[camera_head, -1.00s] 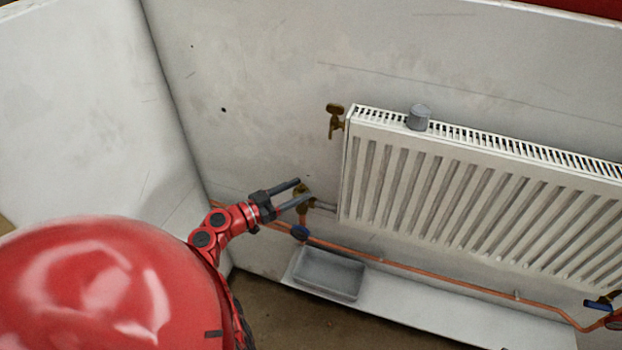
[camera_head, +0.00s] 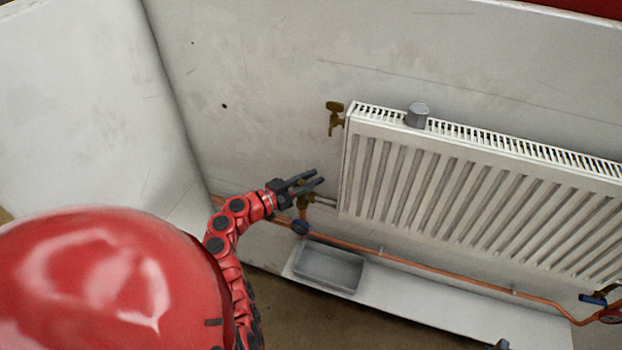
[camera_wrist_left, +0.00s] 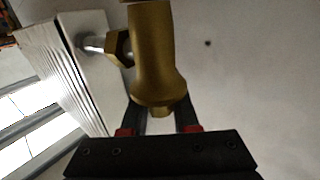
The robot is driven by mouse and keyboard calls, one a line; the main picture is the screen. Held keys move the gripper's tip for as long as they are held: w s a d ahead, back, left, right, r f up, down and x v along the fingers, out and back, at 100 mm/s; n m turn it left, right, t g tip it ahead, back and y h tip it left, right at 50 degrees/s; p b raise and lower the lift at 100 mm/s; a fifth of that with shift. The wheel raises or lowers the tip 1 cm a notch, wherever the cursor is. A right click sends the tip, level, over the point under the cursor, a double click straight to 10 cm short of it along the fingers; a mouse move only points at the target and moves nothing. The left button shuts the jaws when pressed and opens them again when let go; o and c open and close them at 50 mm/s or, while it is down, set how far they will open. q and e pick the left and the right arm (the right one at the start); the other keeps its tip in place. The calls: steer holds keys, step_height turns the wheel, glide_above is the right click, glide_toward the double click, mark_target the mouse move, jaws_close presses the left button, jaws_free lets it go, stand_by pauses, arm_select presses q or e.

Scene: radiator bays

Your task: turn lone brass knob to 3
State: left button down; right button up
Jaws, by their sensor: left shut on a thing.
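A brass valve with its knob (camera_head: 304,198) sits on the pipe at the lower left of the radiator (camera_head: 470,195). My left gripper (camera_head: 320,177) is at the top of this valve, its dark fingers pointing right. In the left wrist view the brass body (camera_wrist_left: 154,55) rises in front of the gripper (camera_wrist_left: 163,120), whose fingers lie on both sides of its end. The left gripper is shut on the brass knob. The number markings cannot be made out. A dark piece at the bottom edge may be my right gripper (camera_head: 500,345); its jaws cannot be made out.
Another brass fitting (camera_head: 335,117) is at the radiator's upper left corner. A grey cup (camera_head: 417,115) stands on the radiator. A side wall (camera_head: 80,110) closes the left.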

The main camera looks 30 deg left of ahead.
mark_target(299, 182)
arm_select(q)
steer(key=shift+f, duration=0.1)
steer(key=a+n+g+y+p, duration=0.1)
steer(key=n+y+p, duration=0.2)
steer(key=n+y, duration=0.2)
steer(key=a+n+g+y+p, duration=0.1)
steer(key=n+g+y+p, duration=0.1)
steer(key=y, duration=0.7)
steer(key=a+n+g+y+p, duration=0.1)
steer(key=n+g+y+p, duration=0.1)
steer(key=n+y+p, duration=0.2)
steer(key=shift+s+a+r+n+y+p, duration=0.1)
steer(key=shift+s+r+n+y+p, duration=0.1)
steer(key=shift+n+y, duration=0.6)
steer(key=shift+s+a+r+n+y+p, duration=0.1)
steer(key=shift+s+n+y+p, duration=0.1)
steer(key=shift+n+y, duration=0.6)
steer(key=shift+s+a+f+n+g+y, duration=0.1)
steer(key=shift+n+g+y, duration=0.15)
steer(key=shift+n+g, duration=0.25)
steer(key=shift+f+n+g+y, duration=0.1)
steer(key=shift+n+g+y, duration=0.15)
steer(key=shift+n+g, duration=0.25)
steer(key=shift+s+a+n+g+y+b, duration=0.1)
steer(key=shift+s+n+g+y+b, duration=0.1)
steer(key=shift+n+g+y+b, duration=0.55)
steer(key=shift+s+a+n+g+y+b, duration=0.15)
steer(key=shift+n+g+b, duration=0.3)
steer(key=shift+g, duration=0.7)
steer(key=shift+s, duration=0.15)
